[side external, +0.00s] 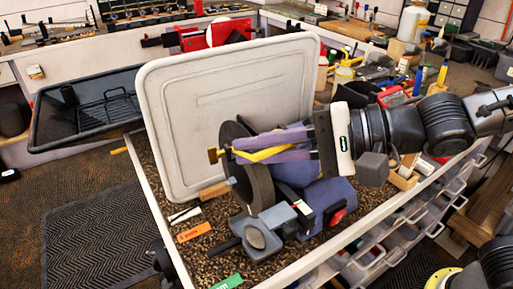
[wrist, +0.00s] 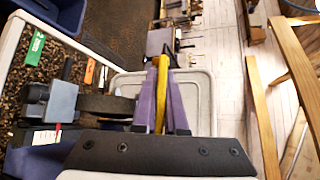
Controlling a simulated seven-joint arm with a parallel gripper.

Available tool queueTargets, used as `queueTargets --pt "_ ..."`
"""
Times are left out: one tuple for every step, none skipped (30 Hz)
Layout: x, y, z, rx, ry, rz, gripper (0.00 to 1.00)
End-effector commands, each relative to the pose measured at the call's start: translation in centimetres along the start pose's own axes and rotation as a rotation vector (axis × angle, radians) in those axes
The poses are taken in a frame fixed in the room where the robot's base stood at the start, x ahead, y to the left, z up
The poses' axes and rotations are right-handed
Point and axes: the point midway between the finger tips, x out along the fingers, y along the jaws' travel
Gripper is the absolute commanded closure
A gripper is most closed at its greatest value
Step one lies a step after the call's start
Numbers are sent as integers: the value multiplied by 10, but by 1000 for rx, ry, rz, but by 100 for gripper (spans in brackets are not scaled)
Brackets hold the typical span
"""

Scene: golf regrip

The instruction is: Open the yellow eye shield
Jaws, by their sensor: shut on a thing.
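The yellow eye shield (side external: 266,154) shows edge-on as a thin strip beside the grinder wheel (side external: 258,180). In the wrist view the yellow strip (wrist: 161,95) lies between my two purple fingers. My gripper (side external: 240,148) comes in from the right and is shut on the shield. The fingers hide much of the shield, so its exact angle is hard to tell. The blue bench grinder (side external: 328,200) stands below my fingers, with its grey tool rest (side external: 262,235) in front of the wheel. In the wrist view, my fingertips (wrist: 165,68) are just right of the dark wheel (wrist: 105,105).
A large pale grey panel (side external: 180,130) stands upright close behind the wheel and my fingers. The grinder sits on a tray of brown granules (side external: 150,165) with orange and green labels. A black bin (side external: 85,115) is at left; clear drawers (side external: 385,245) are below the bench.

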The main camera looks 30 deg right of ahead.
Motion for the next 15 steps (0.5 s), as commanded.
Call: queueTargets --pt "0 -1 0 4 1 5 100" --pt "0 -1 0 8 1 9 100" --pt "0 -1 0 11 1 13 100" --pt "0 -1 0 15 0 14 100" --pt "0 -1 0 16 0 17 100" --pt "0 -1 0 20 0 19 100" --pt "0 -2 0 21 0 21 100" --pt "0 -2 0 23 -1 22 100" --pt "0 -2 0 24 -1 23 100" --pt "0 -2 0 26 -1 24 100" --pt "0 -2 0 26 -1 25 100" --pt "0 -2 0 27 -1 26 100" --pt "0 -2 0 27 -1 26 100" --pt "0 -2 0 27 -1 26 100" --pt "0 -2 0 27 -1 26 100"
